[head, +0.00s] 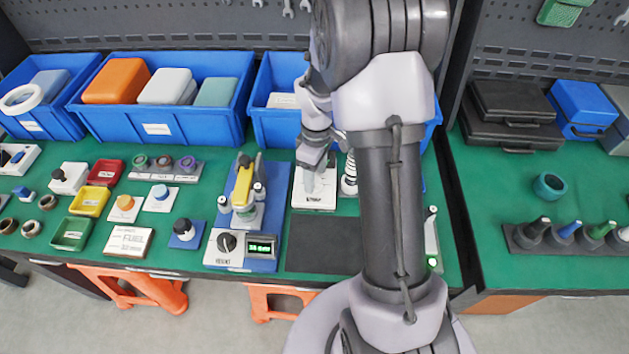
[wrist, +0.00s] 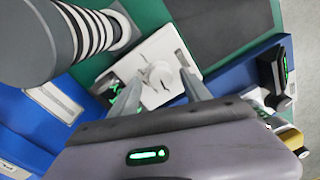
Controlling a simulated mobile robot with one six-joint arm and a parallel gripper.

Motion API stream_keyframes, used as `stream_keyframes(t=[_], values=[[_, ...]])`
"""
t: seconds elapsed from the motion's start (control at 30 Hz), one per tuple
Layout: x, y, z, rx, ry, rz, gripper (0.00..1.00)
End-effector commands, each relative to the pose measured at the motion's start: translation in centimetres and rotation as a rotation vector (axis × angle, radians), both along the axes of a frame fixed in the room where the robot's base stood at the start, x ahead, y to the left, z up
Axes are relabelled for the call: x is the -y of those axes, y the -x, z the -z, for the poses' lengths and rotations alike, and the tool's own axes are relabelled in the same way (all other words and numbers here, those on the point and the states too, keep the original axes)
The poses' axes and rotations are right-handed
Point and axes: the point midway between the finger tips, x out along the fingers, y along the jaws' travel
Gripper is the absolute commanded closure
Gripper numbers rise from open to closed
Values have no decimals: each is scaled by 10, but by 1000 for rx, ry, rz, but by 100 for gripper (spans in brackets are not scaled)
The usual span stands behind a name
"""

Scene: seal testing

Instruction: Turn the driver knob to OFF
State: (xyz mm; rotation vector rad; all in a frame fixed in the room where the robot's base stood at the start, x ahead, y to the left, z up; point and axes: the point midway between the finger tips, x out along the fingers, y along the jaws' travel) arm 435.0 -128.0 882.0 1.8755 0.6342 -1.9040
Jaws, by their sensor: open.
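A white box (head: 314,203) with dark lettering too small to read stands on the bench, below my gripper (head: 314,172). In the wrist view the white box (wrist: 122,73) carries a pale round knob (wrist: 157,75). My gripper (wrist: 160,78) is open, with one finger on each side of this knob in the picture; I cannot tell whether they touch it. A black knob (head: 227,243) sits on a white panel beside a green-lit display (head: 262,248), left of my gripper. No label reading driver or OFF is legible.
A striped grey column (wrist: 93,32) stands close beside the white box. A yellow-topped fixture (head: 243,185) stands on a blue base to the left. Blue bins (head: 175,125) line the back. A dark mat (head: 325,245) in front is clear.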

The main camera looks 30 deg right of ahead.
Motion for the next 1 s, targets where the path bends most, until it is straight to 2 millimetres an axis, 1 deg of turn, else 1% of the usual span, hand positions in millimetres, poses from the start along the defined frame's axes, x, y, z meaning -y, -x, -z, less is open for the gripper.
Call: stream_keyframes(t=[0.03, 0.1, 0.33, 0.37, 0.4, 0.47, 0.5, 0.63, 0.83, 1.0], values=[[0, 0, 6, 0, 0, 0, 45], [0, 0, 9, 0, 0, 1, 45], [-1, 0, 8, 1, 0, 1, 45], [-1, 0, 8, 1, 0, 1, 47], [-1, 0, 8, 1, 0, 1, 54], [0, 0, 8, 1, 0, 1, 66], [-1, 0, 8, 1, 0, 1, 74], [-1, 0, 8, 1, 0, 1, 100], [-1, 0, 8, 0, 0, 10, 100], [0, 0, 8, 1, 0, 67, 100]])
